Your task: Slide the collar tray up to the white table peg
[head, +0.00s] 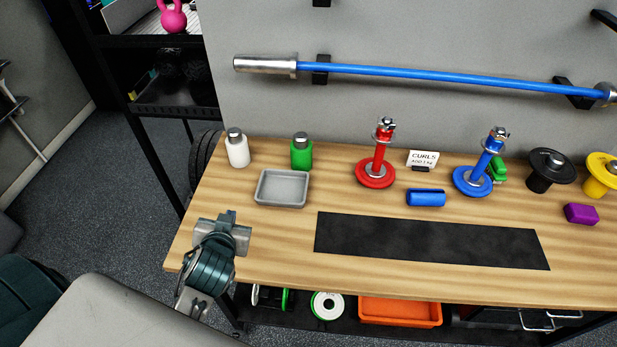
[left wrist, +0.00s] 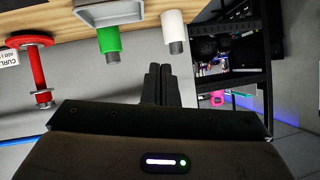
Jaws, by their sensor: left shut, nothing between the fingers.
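The grey tray (head: 282,187) sits empty on the left part of the wooden bench, in front of a white bottle (head: 237,149) and a green bottle (head: 301,153). It also shows at the top of the left wrist view (left wrist: 108,13). My right gripper is not in view.
A black mat (head: 430,241) lies along the bench's front. A blue block (head: 425,198), a small sign (head: 422,159) and a purple block (head: 581,213) stand farther right. A blue bar (head: 420,76) hangs on the wall. Bare wood lies between tray and red plate.

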